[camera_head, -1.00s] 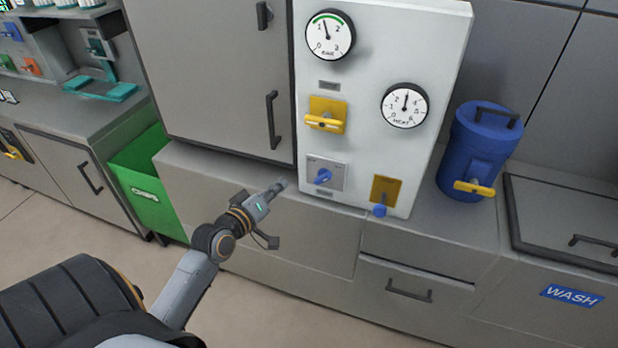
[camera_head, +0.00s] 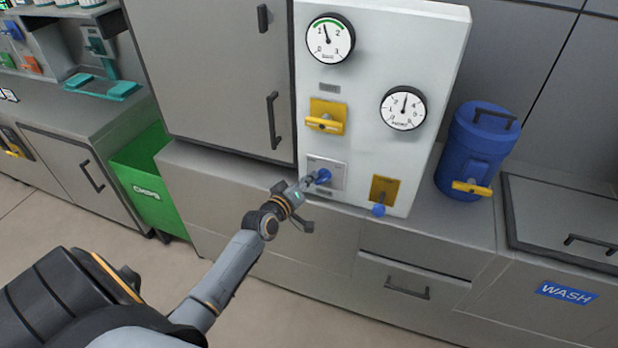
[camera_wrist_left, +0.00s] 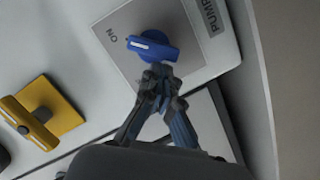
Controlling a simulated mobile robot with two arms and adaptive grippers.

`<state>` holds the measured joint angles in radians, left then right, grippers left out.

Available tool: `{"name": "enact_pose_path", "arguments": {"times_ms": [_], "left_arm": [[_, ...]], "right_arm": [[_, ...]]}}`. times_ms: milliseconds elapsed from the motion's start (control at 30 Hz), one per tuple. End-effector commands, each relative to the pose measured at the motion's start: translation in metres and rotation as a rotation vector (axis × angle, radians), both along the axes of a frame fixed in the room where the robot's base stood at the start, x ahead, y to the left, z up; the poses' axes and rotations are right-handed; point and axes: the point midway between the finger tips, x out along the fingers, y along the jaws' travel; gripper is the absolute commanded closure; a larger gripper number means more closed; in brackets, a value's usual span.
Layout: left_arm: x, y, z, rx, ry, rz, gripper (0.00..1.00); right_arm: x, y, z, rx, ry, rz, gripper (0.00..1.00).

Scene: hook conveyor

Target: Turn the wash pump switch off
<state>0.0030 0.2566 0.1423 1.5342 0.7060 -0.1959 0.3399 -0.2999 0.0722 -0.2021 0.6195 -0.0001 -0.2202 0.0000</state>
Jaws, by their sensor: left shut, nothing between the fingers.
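The wash pump switch is a blue rotary knob (camera_head: 323,175) on a grey plate (camera_head: 338,180) low on the white panel. In the left wrist view the knob (camera_wrist_left: 153,46) shows a white pointer line, and its plate (camera_wrist_left: 122,52) reads "ON" at its left and "PUMP" at its right. My left gripper (camera_head: 308,182) is shut and empty, its fingertips right at the knob. In the left wrist view the shut fingertips (camera_wrist_left: 160,78) lie just below the knob, overlapping its lower edge; I cannot tell whether they touch. My right gripper is not in view.
A yellow-handled valve (camera_head: 326,122) sits above the switch, and a yellow plate with a blue-tipped lever (camera_head: 384,190) to its right. Two gauges (camera_head: 330,40) (camera_head: 403,108) are higher up. A blue tank (camera_head: 478,150) stands right of the panel; a green bin (camera_head: 150,185) is at left.

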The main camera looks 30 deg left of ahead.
Motion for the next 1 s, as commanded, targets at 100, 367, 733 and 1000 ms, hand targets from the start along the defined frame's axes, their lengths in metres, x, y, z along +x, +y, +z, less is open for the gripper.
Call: {"name": "enact_pose_path", "arguments": {"times_ms": [100, 367, 733, 1000], "left_arm": [[0.0, -0.001, -0.001, 0.0, 0.0, 0.0, 1.0], [0.0, -0.001, -0.001, -0.002, 0.0, 0.0, 1.0], [0.0, 0.0, -0.004, -0.062, -0.015, 0.0, 1.0], [0.0, 0.0, -0.006, -0.102, -0.024, 0.0, 1.0]], "right_arm": [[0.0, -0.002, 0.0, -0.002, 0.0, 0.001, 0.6], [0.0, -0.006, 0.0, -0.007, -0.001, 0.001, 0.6], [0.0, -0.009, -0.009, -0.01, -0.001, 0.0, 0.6], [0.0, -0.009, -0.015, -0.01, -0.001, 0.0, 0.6]]}}
